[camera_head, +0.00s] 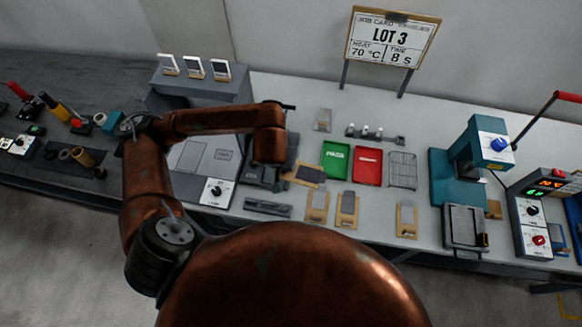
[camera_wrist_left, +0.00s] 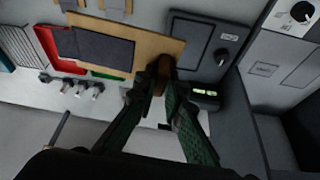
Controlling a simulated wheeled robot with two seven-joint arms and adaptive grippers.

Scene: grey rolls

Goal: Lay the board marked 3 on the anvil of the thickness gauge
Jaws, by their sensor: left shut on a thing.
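A tan board (camera_head: 304,176) with a dark rectangular panel is held by my left gripper (camera_head: 277,182). In the wrist view the board (camera_wrist_left: 150,42) spans the upper middle, and the left fingertips (camera_wrist_left: 162,82) are shut on a brown part at its edge. No number is readable on it. A dark device (camera_head: 256,176), which looks like the thickness gauge, is beside and partly behind the gripper. In the wrist view its dark body (camera_wrist_left: 203,38) and small green display (camera_wrist_left: 204,93) are close to the fingers. I cannot tell whether the board touches it; the anvil is not clearly visible.
Several similar boards (camera_head: 347,208) lie along the front of the table. A green PASS tray (camera_head: 336,159) and a red tray (camera_head: 367,165) are just right of the held board. A wire rack (camera_head: 402,170) and a teal press (camera_head: 468,160) stand further right.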

